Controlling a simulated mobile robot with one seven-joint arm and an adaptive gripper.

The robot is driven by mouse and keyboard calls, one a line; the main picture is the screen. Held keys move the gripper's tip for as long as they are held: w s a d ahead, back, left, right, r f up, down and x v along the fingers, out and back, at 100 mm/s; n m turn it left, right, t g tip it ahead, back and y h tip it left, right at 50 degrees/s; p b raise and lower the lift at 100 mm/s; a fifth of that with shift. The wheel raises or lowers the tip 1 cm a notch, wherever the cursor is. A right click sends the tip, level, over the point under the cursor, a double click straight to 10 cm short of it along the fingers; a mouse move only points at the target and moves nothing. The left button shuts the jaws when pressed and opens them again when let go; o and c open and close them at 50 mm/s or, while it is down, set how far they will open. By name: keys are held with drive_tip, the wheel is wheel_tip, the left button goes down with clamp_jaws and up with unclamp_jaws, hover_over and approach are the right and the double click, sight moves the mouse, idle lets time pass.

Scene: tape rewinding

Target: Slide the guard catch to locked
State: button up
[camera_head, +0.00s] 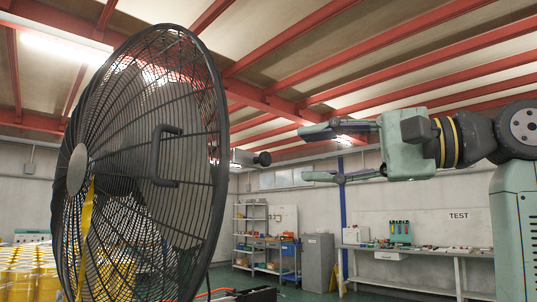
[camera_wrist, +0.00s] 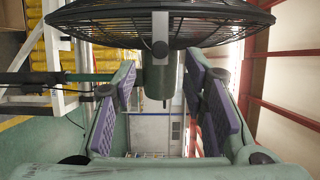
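A large fan with a round black wire guard (camera_head: 140,170) stands at the left in the head view. The guard has a black handle (camera_head: 165,155) on it. I cannot make out a separate guard catch. A dark cylinder (camera_head: 262,158) sticks out from behind the fan toward my gripper (camera_head: 314,155). My gripper is open and empty, right of the fan and apart from the guard. In the wrist view the guard (camera_wrist: 95,22) spans the top, and a grey-green motor housing (camera_wrist: 160,75) appears between the purple finger pads, with no visible grip on it.
Yellow barrels (camera_head: 22,270) stand at the lower left. A shelf (camera_head: 255,235), a grey cabinet (camera_head: 318,262) and a workbench (camera_head: 420,260) with tools line the back wall. A blue post (camera_head: 342,220) stands behind my gripper. The air around the gripper looks free.

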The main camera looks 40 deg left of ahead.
sight(268, 159)
drive_tip(key=p+x, duration=0.1)
drive_tip(key=x, duration=0.7)
drive_tip(key=shift+s+a+p, duration=0.1)
drive_tip(key=shift+a+p, duration=0.25)
drive_tip(key=shift+p, duration=0.05)
drive_tip(key=shift+c, duration=0.5)
clamp_jaws()
